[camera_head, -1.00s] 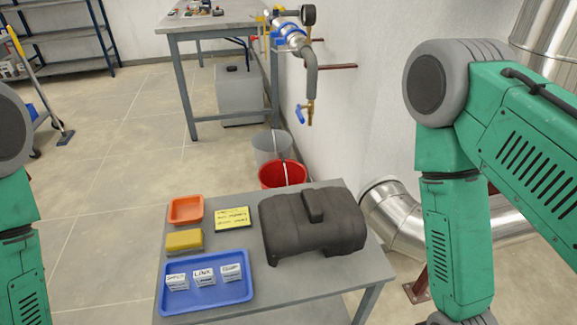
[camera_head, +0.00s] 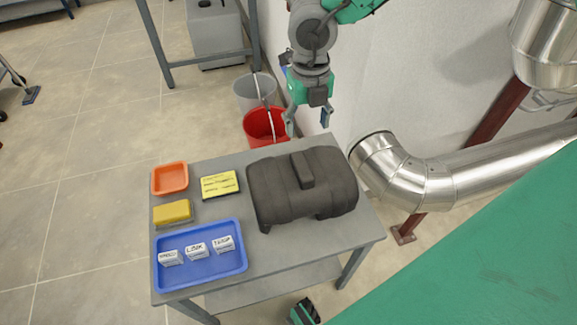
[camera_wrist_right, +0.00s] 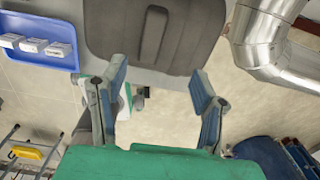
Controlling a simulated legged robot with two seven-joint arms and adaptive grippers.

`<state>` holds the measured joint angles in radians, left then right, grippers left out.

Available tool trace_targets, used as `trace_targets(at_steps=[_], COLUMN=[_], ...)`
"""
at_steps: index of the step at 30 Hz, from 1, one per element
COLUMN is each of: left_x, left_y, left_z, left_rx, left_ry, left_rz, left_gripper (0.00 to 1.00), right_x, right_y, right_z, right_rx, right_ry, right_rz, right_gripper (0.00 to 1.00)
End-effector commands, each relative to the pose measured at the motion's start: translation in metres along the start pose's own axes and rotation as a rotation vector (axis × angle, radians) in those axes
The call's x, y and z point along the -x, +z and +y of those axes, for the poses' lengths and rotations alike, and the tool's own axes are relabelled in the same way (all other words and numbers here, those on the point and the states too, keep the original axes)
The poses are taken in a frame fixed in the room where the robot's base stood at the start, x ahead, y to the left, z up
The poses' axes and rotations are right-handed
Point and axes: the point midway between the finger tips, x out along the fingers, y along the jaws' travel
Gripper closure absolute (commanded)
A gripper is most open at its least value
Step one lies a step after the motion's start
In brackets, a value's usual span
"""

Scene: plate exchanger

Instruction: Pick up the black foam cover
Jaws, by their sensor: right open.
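The black foam cover (camera_head: 302,184) rests on the right part of the grey table. It is a wide, domed block with a raised bar along its top. In the right wrist view the cover (camera_wrist_right: 200,25) shows at the top, partly cut off. My right gripper (camera_head: 307,121) is open and empty. In the head view its fingers point down and appear just above the cover's far edge, apart from it. In the right wrist view its two blue-grey fingers (camera_wrist_right: 160,82) are spread, with floor visible between them. My left gripper is not in view.
A blue tray (camera_head: 240,266) with small labelled blocks, a yellow sponge (camera_head: 172,211), an orange dish (camera_head: 170,177) and a yellow note (camera_head: 220,184) are left of the cover. A red bucket (camera_head: 262,127) stands behind the table. A silver pipe (camera_head: 480,172) runs to the right.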

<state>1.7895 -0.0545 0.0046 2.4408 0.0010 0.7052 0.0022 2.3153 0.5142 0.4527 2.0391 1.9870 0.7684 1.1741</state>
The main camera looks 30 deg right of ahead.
Motion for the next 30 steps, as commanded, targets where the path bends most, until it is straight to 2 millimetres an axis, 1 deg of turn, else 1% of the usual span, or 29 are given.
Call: trace_targets(at_steps=[2, 4, 9, 13, 15, 23, 30], left_x=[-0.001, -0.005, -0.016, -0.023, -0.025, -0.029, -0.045], left_y=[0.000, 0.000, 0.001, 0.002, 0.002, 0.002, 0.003], left_z=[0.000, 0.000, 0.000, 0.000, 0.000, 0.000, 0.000], left_rx=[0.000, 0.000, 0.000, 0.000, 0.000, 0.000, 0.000], left_ry=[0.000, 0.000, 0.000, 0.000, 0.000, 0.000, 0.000], left_rz=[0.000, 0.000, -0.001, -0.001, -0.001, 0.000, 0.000], left_gripper=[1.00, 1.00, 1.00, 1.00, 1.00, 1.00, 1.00], right_x=[0.000, -0.010, -0.046, -0.069, -0.076, -0.091, -0.127], right_y=[0.000, 0.000, 0.000, 0.000, -0.001, -0.001, -0.002], right_z=[0.003, 0.003, 0.004, 0.004, 0.004, 0.006, 0.011], right_rx=[-0.037, -0.046, -0.041, -0.041, -0.039, -0.039, -0.037], right_ry=[0.016, 0.019, 0.015, 0.016, 0.016, 0.016, 0.016], right_rz=[0.008, 0.011, 0.012, 0.011, 0.011, 0.011, 0.011], right_gripper=[0.45, 0.45, 0.45, 0.45, 0.45, 0.45, 0.45])
